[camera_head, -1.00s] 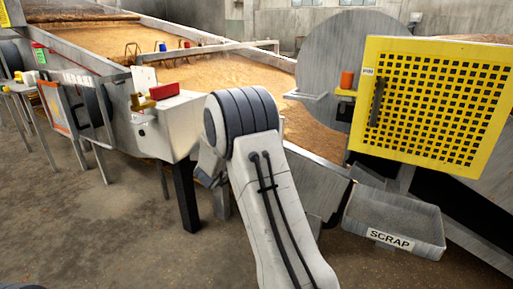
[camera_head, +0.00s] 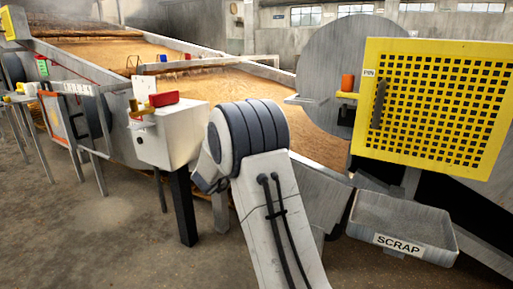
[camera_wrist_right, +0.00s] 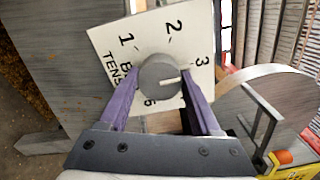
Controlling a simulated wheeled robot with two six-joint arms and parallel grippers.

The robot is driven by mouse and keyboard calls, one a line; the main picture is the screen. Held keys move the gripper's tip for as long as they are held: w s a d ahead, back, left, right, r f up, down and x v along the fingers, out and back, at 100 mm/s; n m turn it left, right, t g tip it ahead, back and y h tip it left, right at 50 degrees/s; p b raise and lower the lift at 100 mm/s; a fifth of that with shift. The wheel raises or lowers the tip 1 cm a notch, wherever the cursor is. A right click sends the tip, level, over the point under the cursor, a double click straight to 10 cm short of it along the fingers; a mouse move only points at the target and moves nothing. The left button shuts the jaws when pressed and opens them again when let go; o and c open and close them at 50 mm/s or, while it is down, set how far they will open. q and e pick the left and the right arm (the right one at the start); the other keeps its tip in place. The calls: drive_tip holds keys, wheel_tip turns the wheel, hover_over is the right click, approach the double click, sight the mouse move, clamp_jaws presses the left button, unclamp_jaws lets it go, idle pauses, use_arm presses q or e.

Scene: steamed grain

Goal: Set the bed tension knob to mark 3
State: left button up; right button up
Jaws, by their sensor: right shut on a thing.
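The bed tension knob (camera_wrist_right: 160,76) is a round grey knob with a white pointer line, on a white plate (camera_wrist_right: 108,42) in the right wrist view. The plate shows marks 1, 2, 3 and 5; the rest is covered. The pointer points right, towards mark 3 (camera_wrist_right: 204,61) or slightly below it. The purple fingers of my right gripper (camera_wrist_right: 158,82) are shut on the knob, one on each side. In the head view my right arm hides the knob and most of that gripper. My left gripper is not in view.
A yellow perforated guard (camera_head: 436,105) and a grey scrap bin (camera_head: 400,222) stand right of my arm. A white box (camera_head: 165,135) with a red block and yellow handle on top is to its left. A grain bed (camera_head: 215,82) lies behind. Open floor is at front left.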

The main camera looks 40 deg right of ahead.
drive_tip(key=shift+w+a, duration=0.2)
drive_tip(key=o, duration=1.4)
drive_tip(key=shift+c, duration=0.2)
drive_tip(key=shift+s+d, duration=0.1)
drive_tip(key=p+v, duration=0.4)
drive_tip(key=v, duration=0.6)
drive_tip(key=shift+a+p, duration=0.2)
drive_tip(key=shift+p, duration=0.1)
drive_tip(key=shift+f, duration=0.1)
